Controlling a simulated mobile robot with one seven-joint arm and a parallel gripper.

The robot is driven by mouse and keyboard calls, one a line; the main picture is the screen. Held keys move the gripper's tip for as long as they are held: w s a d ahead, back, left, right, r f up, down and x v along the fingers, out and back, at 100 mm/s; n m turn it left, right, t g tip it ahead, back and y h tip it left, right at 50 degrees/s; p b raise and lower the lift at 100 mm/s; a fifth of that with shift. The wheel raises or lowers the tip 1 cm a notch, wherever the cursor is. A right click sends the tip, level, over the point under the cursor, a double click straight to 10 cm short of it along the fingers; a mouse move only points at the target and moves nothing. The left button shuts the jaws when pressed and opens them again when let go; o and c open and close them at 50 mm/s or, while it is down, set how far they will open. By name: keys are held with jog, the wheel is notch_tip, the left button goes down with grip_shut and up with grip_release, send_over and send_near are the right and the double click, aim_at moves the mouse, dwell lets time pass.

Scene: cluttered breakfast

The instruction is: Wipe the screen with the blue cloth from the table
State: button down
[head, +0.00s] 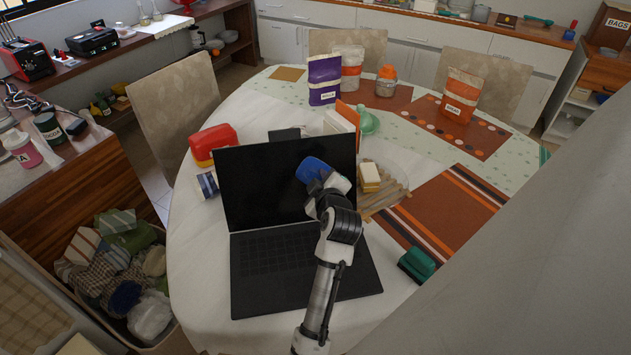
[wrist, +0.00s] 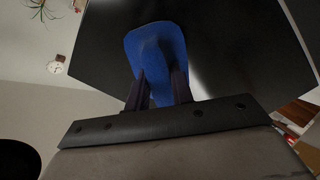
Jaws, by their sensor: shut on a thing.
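An open black laptop stands on the table, and its dark screen (head: 262,185) faces me. The blue cloth (head: 312,168) is in front of the upper right part of the screen. My gripper (head: 325,183) is shut on the cloth. In the wrist view the cloth (wrist: 157,55) sticks out beyond my gripper's fingers (wrist: 159,92) and lies over the dark screen (wrist: 230,50). It looks flat against the screen, but I cannot tell if it touches. The laptop keyboard (head: 275,262) lies below, partly behind my arm.
A wooden rack (head: 385,200) with a block (head: 369,175) stands right of the laptop. A green object (head: 417,264) lies farther right. A red container (head: 212,143) and a striped can (head: 207,185) stand to the left. Bags and a jar (head: 387,80) stand behind.

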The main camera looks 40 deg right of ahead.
jog(key=shift+p+v, duration=0.3)
jog(key=shift+v, duration=2.65)
jog(key=shift+s, duration=0.1)
jog(key=v, duration=0.3)
